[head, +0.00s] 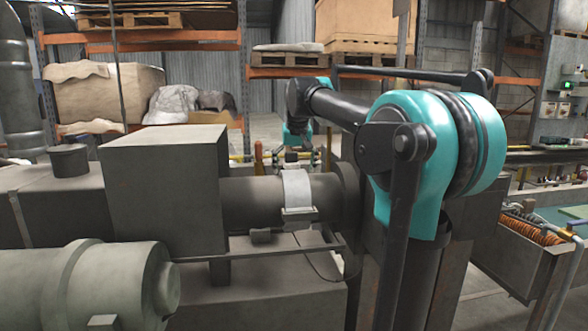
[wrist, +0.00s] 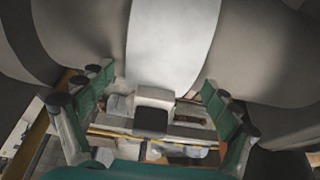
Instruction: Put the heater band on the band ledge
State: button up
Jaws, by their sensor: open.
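The heater band (head: 297,188) is a pale grey band around the dark horizontal barrel (head: 243,203), with a flat plate at its lower front. In the wrist view the band (wrist: 172,42) curves over the barrel, with a small pale, dark-faced block (wrist: 152,108) at its edge. My gripper (wrist: 154,94) has its green fingers apart, one on each side of that block, with visible gaps. In the head view the gripper is at the far side of the barrel, mostly hidden. I cannot tell which surface is the band ledge.
A large box-shaped housing (head: 165,185) stands left of the band. A thin rail (head: 270,251) runs below the barrel. A pale cylinder (head: 85,285) lies at the front left. An open bin with orange coils (head: 535,235) is at the right.

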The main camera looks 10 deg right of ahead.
jog(key=shift+r, duration=0.1)
jog(key=v, duration=1.2)
